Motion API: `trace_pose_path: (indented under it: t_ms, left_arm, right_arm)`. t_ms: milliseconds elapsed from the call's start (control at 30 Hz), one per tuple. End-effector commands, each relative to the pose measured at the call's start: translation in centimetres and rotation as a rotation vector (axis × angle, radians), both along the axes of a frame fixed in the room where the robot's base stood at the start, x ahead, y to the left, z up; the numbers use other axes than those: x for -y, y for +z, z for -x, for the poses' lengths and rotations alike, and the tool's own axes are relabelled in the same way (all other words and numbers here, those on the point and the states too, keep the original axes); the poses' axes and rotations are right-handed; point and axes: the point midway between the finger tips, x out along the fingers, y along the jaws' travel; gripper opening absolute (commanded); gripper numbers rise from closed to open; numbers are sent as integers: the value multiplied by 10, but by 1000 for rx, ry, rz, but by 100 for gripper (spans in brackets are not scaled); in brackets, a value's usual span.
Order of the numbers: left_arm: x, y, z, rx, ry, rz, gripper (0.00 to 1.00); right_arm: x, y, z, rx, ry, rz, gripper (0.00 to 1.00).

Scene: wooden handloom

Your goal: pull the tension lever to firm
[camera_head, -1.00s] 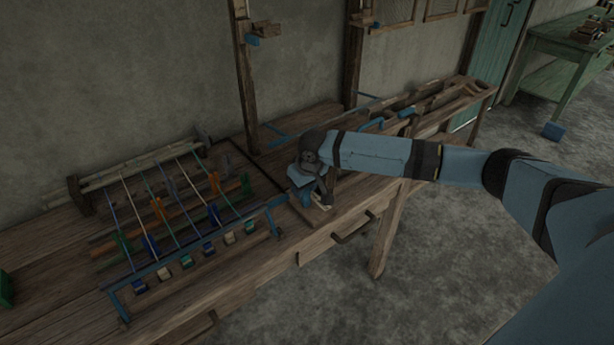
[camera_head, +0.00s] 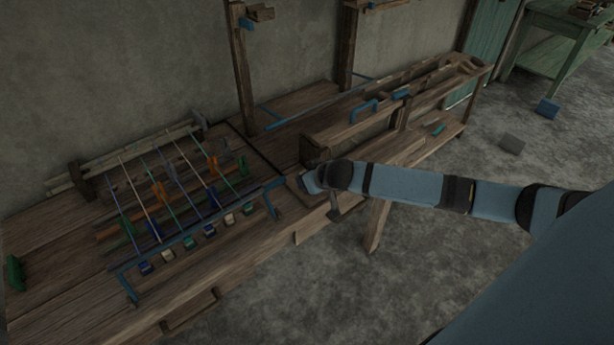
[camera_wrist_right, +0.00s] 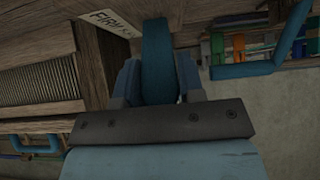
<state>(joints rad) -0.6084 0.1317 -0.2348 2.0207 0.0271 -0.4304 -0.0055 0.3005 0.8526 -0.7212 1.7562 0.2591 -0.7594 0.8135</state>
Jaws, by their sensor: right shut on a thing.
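The tension lever (camera_wrist_right: 158,58) is a dark blue bar in the right wrist view, standing between the two fingers of my right gripper (camera_wrist_right: 159,84), which is shut on it. A pale label reading "FIRM" (camera_wrist_right: 106,20) is on the wood just left of the lever's upper part. In the head view my right gripper (camera_head: 314,184) is at the front edge of the loom bench (camera_head: 235,275), right of the threaded frame. The arm hides most of the lever there. My left gripper is not in view.
The blue-edged frame (camera_head: 205,229) with coloured threads and several small blocks lies left of my right gripper. A wooden trough with blue handles (camera_head: 364,109) is behind the arm.

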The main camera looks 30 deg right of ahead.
Motion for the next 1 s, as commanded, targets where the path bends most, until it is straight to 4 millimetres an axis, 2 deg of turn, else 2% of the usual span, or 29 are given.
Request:
trace_pose_path:
  t_ms: [467, 500, 533, 833, 1000]
  left_arm:
    - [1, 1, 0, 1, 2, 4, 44]
    - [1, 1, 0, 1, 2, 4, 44]
    - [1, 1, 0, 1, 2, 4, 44]
    - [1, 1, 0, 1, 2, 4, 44]
    - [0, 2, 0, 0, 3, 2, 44]
  right_arm:
    - [1, 1, 0, 17, -1, -1, 0]
    - [1, 1, 0, 16, -1, -1, 43]
    - [1, 1, 0, 16, -1, -1, 46]
    - [1, 1, 1, 14, -1, 0, 46]
    - [2, 14, 16, 13, 1, 0, 46]
